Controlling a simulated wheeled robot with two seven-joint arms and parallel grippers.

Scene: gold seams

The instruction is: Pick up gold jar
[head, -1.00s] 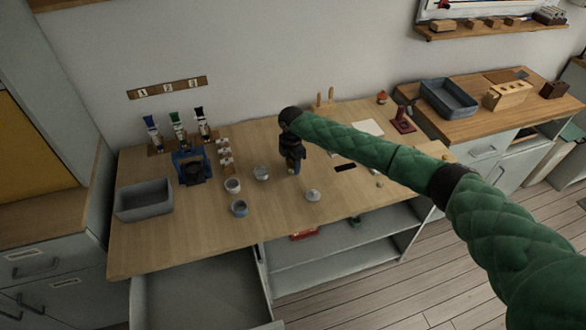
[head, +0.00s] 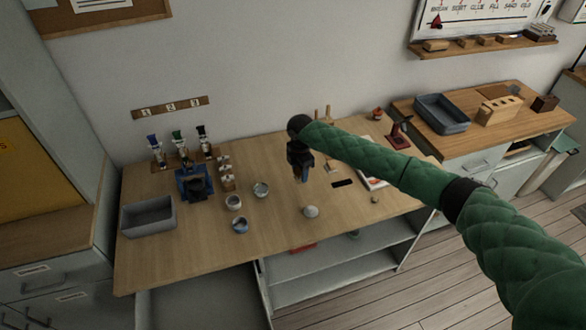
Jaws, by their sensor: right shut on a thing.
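My right gripper (head: 301,177) points down over the middle of the wooden table (head: 270,230). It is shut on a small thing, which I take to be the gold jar. The jar is almost wholly hidden by the dark fingers, so its shape and colour cannot be made out. The gripper appears to be a little above the tabletop. My left gripper is not in view.
Small bowls (head: 240,225) and a pale domed thing (head: 311,211) stand near the gripper. A grey bin (head: 148,218) and a blue holder (head: 194,184) are at the left. A dark flat strip (head: 343,183) lies to the right.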

